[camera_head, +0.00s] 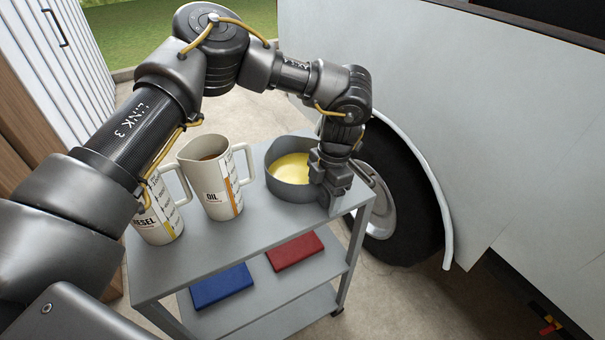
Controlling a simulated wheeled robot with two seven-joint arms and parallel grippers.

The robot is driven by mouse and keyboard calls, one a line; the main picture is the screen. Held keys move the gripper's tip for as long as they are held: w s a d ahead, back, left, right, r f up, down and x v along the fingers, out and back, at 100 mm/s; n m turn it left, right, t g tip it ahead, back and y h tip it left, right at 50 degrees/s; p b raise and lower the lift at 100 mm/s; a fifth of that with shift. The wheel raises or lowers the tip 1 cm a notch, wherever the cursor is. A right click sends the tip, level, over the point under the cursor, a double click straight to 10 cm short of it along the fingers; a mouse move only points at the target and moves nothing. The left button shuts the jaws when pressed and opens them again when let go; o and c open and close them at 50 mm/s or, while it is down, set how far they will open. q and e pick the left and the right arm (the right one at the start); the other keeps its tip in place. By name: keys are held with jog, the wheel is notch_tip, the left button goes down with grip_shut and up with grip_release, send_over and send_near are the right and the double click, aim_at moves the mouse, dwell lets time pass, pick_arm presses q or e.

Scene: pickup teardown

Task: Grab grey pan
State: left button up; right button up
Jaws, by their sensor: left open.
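The grey pan (283,186) stands on the top shelf of a grey cart, toward its right end. It is round, with yellow liquid or a yellow bottom inside. My left gripper (332,199) is at the pan's right side, pointing down, with its fingers at or very near the rim. It is open. The gripper hides part of the pan's right side, and I cannot tell whether it touches the pan. My right gripper is not in view.
On the cart (200,262), left of the pan, stand an oil jug (215,185) and a diesel jug (158,222), partly behind my arm. A blue box (222,286) and a red box (295,250) lie on the lower shelf. A vehicle wheel (405,205) is close on the right.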

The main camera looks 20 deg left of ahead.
pick_arm(q)
jog(key=c, duration=1.5)
jog(key=shift+c, duration=0.2)
jog(key=shift+w+r, duration=0.1)
jog(key=shift+r, duration=0.05)
jog(key=shift+r+b, duration=0.65)
jog(key=shift+r, duration=0.35)
jog(key=s+d+r+b, duration=0.3)
jog(key=s+d+r, duration=0.4)
jog(key=s+r, duration=0.3)
jog(key=shift+s+d+r+b, duration=0.15)
jog(key=shift+s+r+b, duration=0.25)
jog(key=shift+s, duration=0.5)
jog(key=shift+s, duration=0.1)
